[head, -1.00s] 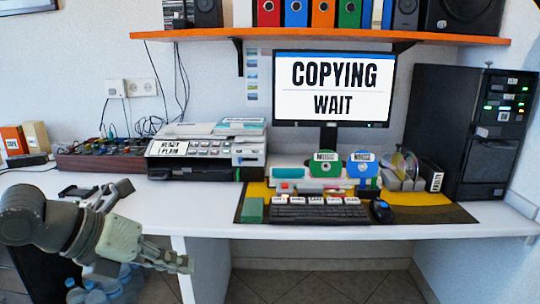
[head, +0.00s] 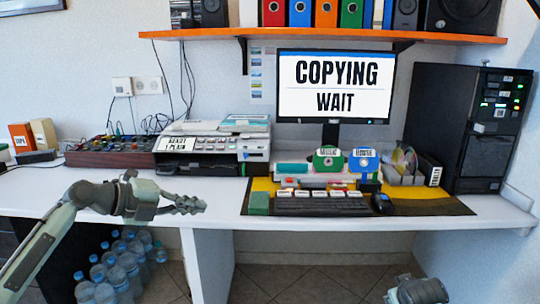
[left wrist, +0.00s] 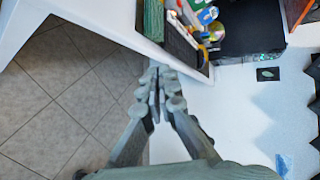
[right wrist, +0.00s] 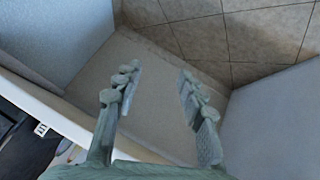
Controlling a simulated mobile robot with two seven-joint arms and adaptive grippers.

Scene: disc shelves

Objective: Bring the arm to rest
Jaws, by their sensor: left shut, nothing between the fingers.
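My left gripper (head: 190,204) is shut and empty. In the head view it points right, in front of the desk's front edge at the left. In the left wrist view its fingers (left wrist: 158,88) lie together, with the floor and the desk edge beyond. My right gripper (right wrist: 158,85) is open and empty in the right wrist view, with the floor and a pale panel beyond its fingers. In the head view only a part of my right arm (head: 418,291) shows at the bottom right; its fingers are not clear there.
The white desk (head: 215,210) holds a keyboard (head: 322,202), a mouse (head: 382,204), a printer-like machine (head: 210,148) and a black tower (head: 465,130). The monitor (head: 335,88) reads "COPYING WAIT". Several water bottles (head: 125,265) stand below the desk at the left.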

